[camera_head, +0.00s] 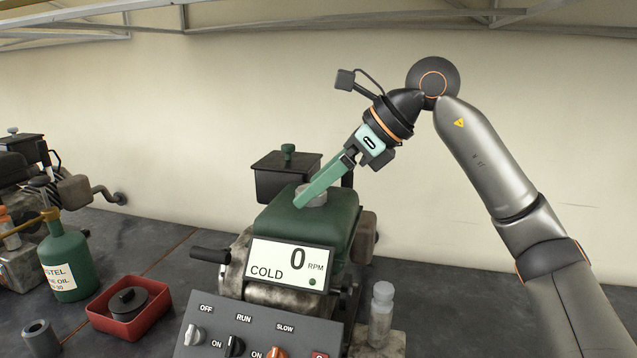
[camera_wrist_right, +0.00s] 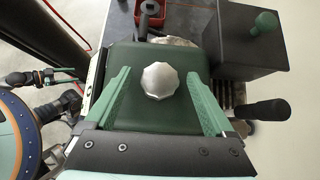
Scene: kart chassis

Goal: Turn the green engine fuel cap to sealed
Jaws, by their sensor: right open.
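The green engine's fuel tank (camera_head: 325,228) stands in the middle of the head view, behind a display reading 0 RPM and COLD. The fuel cap (camera_wrist_right: 161,80) is a light grey, faceted knob on top of the green tank (camera_wrist_right: 150,121) in the right wrist view. In the head view the cap (camera_head: 317,193) is partly hidden by my right gripper (camera_head: 303,201). The right gripper's green fingers are open, one on each side of the cap, with gaps between them and it in the wrist view.
A control panel (camera_head: 258,326) with switches stands in front of the engine. A black box with a green knob (camera_head: 287,148) is behind it. A green oil bottle (camera_head: 65,262) and a red tray (camera_head: 103,321) are at left. A small clear bottle (camera_head: 381,312) stands at right.

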